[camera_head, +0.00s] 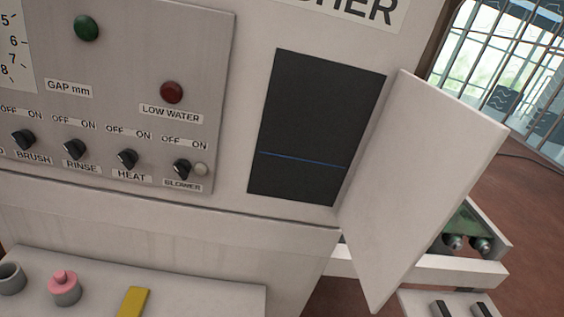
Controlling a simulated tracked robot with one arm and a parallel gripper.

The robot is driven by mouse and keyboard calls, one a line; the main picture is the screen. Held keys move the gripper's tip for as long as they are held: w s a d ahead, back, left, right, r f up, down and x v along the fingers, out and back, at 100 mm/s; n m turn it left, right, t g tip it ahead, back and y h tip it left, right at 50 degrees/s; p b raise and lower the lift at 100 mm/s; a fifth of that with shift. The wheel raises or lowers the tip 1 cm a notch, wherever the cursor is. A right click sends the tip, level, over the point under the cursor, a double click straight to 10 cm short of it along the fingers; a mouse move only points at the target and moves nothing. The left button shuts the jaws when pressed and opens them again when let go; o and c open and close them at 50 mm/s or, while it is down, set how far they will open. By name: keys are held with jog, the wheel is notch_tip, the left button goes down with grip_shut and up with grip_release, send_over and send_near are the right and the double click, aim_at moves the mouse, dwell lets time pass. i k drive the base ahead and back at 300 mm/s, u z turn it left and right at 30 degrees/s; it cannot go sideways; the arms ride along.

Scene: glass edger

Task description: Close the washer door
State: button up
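The washer door (425,190) is a plain light-grey panel at the right of the view. It stands open, swung outward from the right side of a dark rectangular opening (315,125) in the washer front (255,232). A thin blue line crosses the lower part of the opening. My gripper is not in view, so its state and its distance from the door do not show.
A control panel (115,85) with knobs and lamps is left of the opening. A low conveyor frame (480,270) stands behind the door. Brown floor (535,195) shows at right.

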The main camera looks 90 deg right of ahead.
aim_at(428, 149)
jog(key=u, duration=0.05)
jog(key=k, duration=1.95)
jog(key=z, duration=1.15)
jog(key=i, duration=1)
jog(key=u, duration=0.45)
jog(key=k, duration=0.7)
jog(key=z, duration=0.15)
